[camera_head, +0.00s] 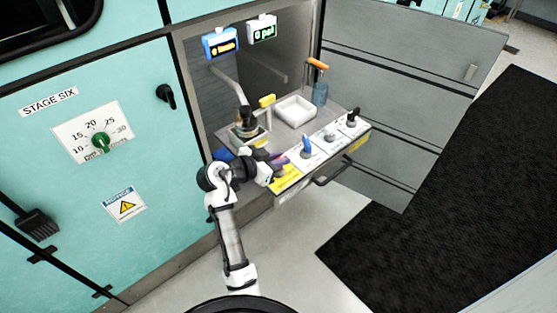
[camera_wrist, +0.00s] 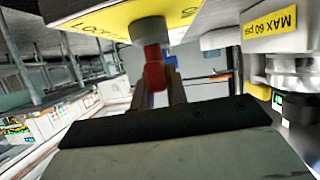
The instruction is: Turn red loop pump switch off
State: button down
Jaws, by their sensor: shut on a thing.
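The red loop pump switch (camera_wrist: 154,72) shows in the wrist view as a red lever on a grey round base, under a yellow label plate (camera_wrist: 112,17) whose text is partly cut off. My gripper (camera_wrist: 157,84) has its two fingers on either side of the red lever and is shut on it. In the head view my gripper (camera_head: 277,163) is at the left end of the sloped switch panel, where the arm and fingers hide most of the red switch. Which way the lever is turned is hard to tell.
A blue switch (camera_head: 306,145) and a black switch (camera_head: 351,119) stand farther right on the panel. A handle bar (camera_head: 333,170) juts out below it. A gauge unit stands in the bay behind my gripper. An open grey door (camera_head: 400,90) is at the right.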

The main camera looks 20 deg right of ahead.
dwell(0.3)
jog(key=c, duration=1.4)
grip_release()
jog(key=b+v, duration=0.2)
jog(key=v, duration=1.1)
jog(key=shift+a, duration=0.35)
jog(key=shift+s+r, duration=0.1)
jog(key=shift+r, duration=0.1)
